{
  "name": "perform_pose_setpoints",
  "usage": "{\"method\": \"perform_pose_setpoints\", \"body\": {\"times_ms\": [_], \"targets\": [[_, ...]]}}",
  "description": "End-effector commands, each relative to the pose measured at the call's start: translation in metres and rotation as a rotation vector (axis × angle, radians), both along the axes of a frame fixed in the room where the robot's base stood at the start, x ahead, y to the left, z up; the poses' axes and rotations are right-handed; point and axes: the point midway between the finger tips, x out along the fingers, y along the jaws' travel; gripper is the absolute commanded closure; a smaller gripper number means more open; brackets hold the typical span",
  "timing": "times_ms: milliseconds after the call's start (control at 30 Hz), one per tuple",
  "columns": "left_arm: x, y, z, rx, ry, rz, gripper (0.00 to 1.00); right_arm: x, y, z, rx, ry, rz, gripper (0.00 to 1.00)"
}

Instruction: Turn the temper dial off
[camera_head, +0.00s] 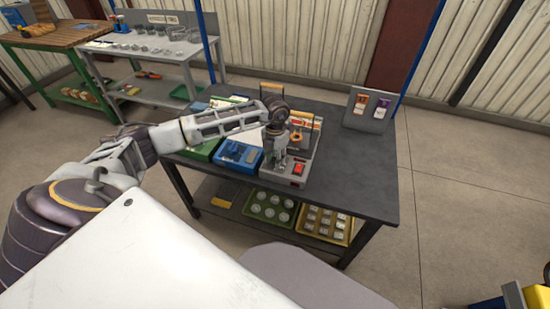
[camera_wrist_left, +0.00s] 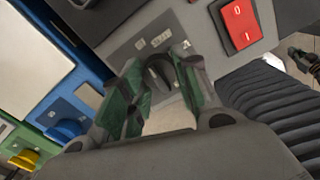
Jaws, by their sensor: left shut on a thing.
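The grey furnace control box (camera_head: 293,180) stands at the front of the dark table, with a red rocker switch (camera_head: 298,168) on its top. In the left wrist view a dark round dial (camera_wrist_left: 160,75) sits on the box's grey panel (camera_wrist_left: 122,58). My left gripper (camera_head: 275,160) reaches down to the box. In the left wrist view its two green-padded fingers (camera_wrist_left: 158,88) are closed on the dial from both sides. The dial's pointer and markings are partly hidden by the fingers. The red switch (camera_wrist_left: 238,22) marked 0 and 1 is beside the fingers.
A blue box (camera_head: 238,156) and a green box stand left of the control box. A sloped grey stand (camera_head: 369,108) is at the table's back right. The dark tabletop (camera_head: 350,175) is clear on the right. Green and yellow trays (camera_head: 322,223) sit on the shelf below.

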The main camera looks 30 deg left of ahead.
Motion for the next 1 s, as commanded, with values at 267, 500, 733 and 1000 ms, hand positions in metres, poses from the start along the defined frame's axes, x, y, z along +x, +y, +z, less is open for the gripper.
{"method": "perform_pose_setpoints", "body": {"times_ms": [267, 500, 733, 1000], "targets": [[0.0008, 0.0003, 0.0012, 0.001, -0.002, 0.066, 0.93, -0.0023, -0.0012, -0.0003, -0.002, 0.004, 0.001, 1.00], [0.0009, 0.0004, 0.0011, 0.001, -0.003, 0.073, 0.93, -0.0033, -0.0016, -0.0009, -0.002, 0.006, 0.000, 1.00], [0.0009, 0.0004, 0.0011, 0.001, -0.003, 0.072, 0.60, -0.0019, -0.0013, -0.0005, -0.002, 0.004, 0.001, 1.00], [0.0003, 0.0000, 0.0004, 0.000, -0.001, 0.070, 0.47, 0.0024, -0.0005, 0.0012, 0.000, -0.004, 0.001, 1.00]]}}
